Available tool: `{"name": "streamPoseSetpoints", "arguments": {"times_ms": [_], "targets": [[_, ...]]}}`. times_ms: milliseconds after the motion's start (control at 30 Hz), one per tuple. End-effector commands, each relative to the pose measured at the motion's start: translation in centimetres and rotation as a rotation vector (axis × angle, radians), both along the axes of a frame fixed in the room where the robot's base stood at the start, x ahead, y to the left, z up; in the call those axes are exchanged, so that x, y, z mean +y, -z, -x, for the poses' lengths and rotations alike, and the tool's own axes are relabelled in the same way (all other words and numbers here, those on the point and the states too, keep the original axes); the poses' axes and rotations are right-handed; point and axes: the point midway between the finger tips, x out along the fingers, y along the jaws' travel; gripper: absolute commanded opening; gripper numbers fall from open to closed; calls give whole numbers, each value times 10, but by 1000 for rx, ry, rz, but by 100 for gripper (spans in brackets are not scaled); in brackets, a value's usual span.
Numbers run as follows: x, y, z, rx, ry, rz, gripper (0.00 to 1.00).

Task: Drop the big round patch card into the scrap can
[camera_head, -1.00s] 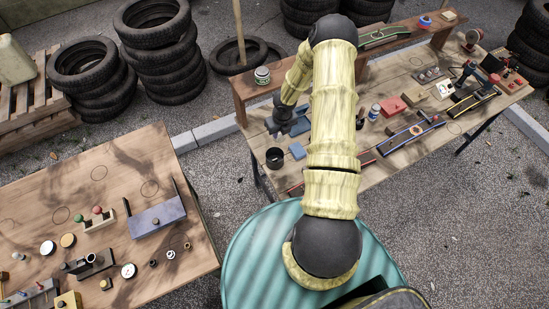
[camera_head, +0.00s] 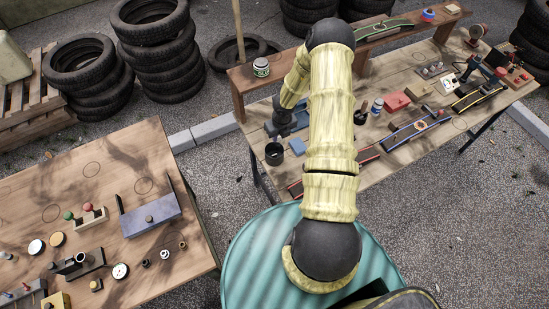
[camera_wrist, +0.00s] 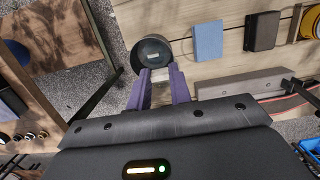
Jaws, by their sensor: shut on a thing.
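The scrap can (camera_head: 273,154) is a small dark open can near the left front corner of the far bench. It also shows in the wrist view (camera_wrist: 151,54), just beyond my fingertips. My gripper (camera_head: 275,131) hangs over the bench beside the can, partly behind my arm in the head view. In the wrist view its two purple fingers (camera_wrist: 160,76) point at the can's near rim, closed on a thin pale piece. I take this for the big round patch card; its round shape cannot be made out, and its face is hidden.
A blue pad (camera_head: 297,146) lies right of the can, with a dark block (camera_wrist: 262,31) beyond it in the wrist view. A second table (camera_head: 95,190) with small parts is at left.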

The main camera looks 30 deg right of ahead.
Motion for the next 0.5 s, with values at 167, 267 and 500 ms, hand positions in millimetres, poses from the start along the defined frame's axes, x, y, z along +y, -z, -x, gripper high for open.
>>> {"name": "streamPoseSetpoints", "arguments": {"times_ms": [167, 267, 500], "targets": [[0, -1, 0, 0, 0, 0, 0], [0, -1, 0, 0, -1, 0, 34], [1, -1, 0, 0, -1, 0, 46]]}}
